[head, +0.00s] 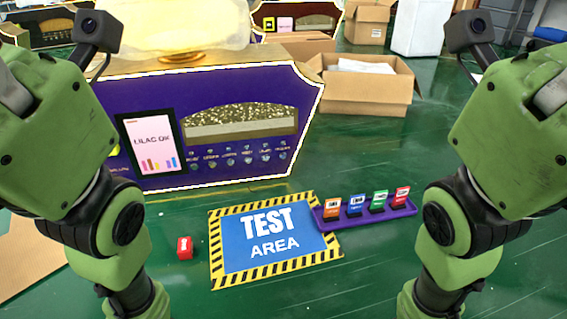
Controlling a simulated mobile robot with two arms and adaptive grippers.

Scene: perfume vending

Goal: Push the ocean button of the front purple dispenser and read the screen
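The front purple dispenser (235,112) stands at the left and centre, with a white-edged outline. Its screen (152,142) shows text beginning "LILAC", with the last letters hard to read, above several small coloured bars. A row of small round blue buttons (247,159) with tiny labels runs below the glittery gold window. The labels are too small to read, so I cannot tell which is ocean. My left and right arms come down at either side and leave the frame at the bottom. Neither gripper shows. No part of my arms visibly touches the buttons.
A blue "TEST AREA" mat (272,255) with striped edges lies before the dispenser. A purple tray (368,219) holds several coloured cards. A small red block (185,246) lies left of the mat. An open cardboard box (362,92) stands behind right. Green floor is clear between.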

